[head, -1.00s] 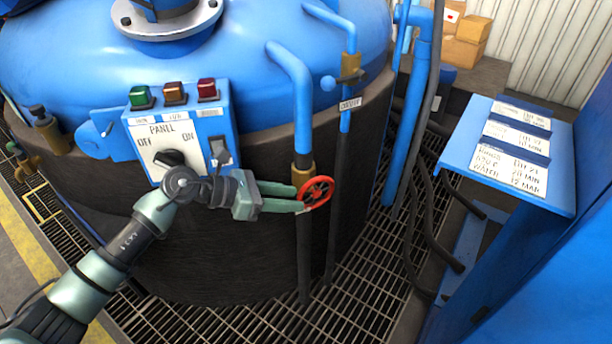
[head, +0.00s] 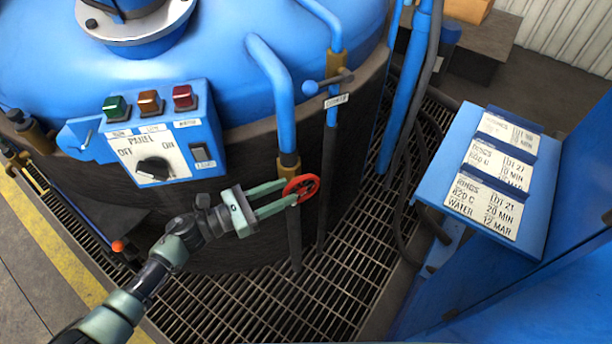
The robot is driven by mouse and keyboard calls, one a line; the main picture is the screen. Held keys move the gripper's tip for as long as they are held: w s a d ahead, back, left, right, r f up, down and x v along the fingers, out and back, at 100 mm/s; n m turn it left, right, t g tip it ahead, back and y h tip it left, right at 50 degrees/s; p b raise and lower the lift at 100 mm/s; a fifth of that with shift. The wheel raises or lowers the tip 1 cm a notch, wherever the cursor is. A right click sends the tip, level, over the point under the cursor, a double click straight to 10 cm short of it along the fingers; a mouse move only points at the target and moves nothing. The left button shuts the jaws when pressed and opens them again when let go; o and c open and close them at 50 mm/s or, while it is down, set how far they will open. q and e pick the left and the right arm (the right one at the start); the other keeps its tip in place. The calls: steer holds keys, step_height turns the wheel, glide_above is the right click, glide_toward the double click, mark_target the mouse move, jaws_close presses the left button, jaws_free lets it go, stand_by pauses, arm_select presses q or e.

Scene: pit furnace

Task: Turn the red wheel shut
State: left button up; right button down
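The red wheel (head: 301,188) sits on a brass valve on a vertical pipe at the front of the blue vessel. My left gripper (head: 291,192) comes in from the left. Its two pale green fingers are apart, with a clear gap between them, and their tips are at the left edge of the wheel. I cannot tell whether the tips touch the rim. The wheel's far side and part of the valve behind it are hidden. My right gripper is not in view.
A control panel (head: 168,140) with a black knob and three coloured lamps is above my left gripper. A blue stand (head: 535,205) with label cards is at the right. Dark hoses (head: 404,215) lie between it and the vessel. Floor grating (head: 330,285) is open below the wheel.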

mark_target(301, 185)
arm_select(q)
steer(key=x, duration=0.5)
steer(key=shift+w+d+p, duration=0.1)
steer(key=shift+d+p, duration=0.15)
steer(key=shift+p, duration=0.15)
jaws_close()
